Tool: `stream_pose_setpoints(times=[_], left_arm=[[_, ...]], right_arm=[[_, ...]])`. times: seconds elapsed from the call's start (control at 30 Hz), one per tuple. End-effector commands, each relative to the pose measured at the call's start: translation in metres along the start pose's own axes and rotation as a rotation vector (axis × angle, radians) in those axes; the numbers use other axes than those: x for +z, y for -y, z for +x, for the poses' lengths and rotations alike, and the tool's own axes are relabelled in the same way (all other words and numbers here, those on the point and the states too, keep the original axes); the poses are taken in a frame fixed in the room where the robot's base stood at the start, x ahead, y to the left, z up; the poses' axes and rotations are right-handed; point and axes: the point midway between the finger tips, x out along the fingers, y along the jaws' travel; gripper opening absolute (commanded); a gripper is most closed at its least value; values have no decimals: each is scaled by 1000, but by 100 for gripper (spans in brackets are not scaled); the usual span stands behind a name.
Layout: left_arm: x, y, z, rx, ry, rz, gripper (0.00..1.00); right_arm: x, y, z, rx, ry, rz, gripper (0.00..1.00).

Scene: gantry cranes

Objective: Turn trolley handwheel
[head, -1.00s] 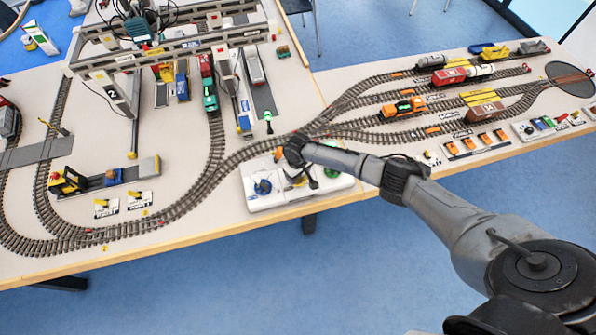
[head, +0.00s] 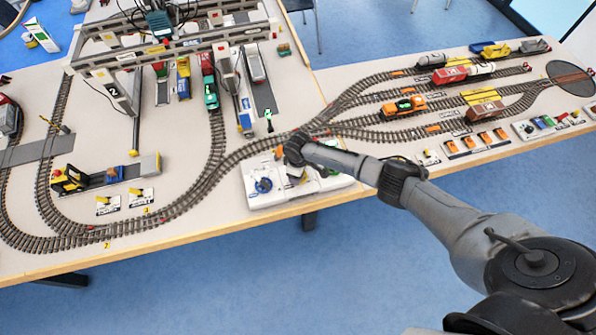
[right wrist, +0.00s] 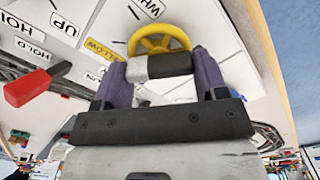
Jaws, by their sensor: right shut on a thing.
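The control box (head: 284,203) sits at the table's front edge. Its blue handwheel (head: 263,185) is on the left, and a green part (head: 331,172) shows on the right. A yellow handwheel (right wrist: 160,42) shows in the right wrist view, and my wrist hides it in the head view. My left gripper is out of view.
A red-handled lever (right wrist: 32,86) rises from the panel beside the gripper. Curved tracks (head: 215,160) run just behind the box. An orange locomotive (head: 404,105) and wagons stand on the right tracks. Open floor lies in front of the table.

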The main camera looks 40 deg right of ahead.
Motion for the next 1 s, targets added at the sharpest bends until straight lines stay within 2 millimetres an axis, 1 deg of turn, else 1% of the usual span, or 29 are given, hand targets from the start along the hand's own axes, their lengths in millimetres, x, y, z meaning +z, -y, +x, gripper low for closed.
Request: stream_pose_setpoints(times=[0.37,0.4,0.63,0.67,0.87,1.0], left_arm=[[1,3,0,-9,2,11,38],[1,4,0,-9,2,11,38],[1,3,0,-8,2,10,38],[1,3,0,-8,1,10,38],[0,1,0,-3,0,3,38],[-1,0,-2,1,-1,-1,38]], right_arm=[[-1,0,-1,-1,-3,-3,42],[-1,0,-1,-1,-3,-3,68],[-1,0,-1,0,-2,-2,90],[-1,0,-1,0,-2,-2,92],[0,0,-1,0,-1,-2,92],[0,0,-8,0,-1,-2,92]])
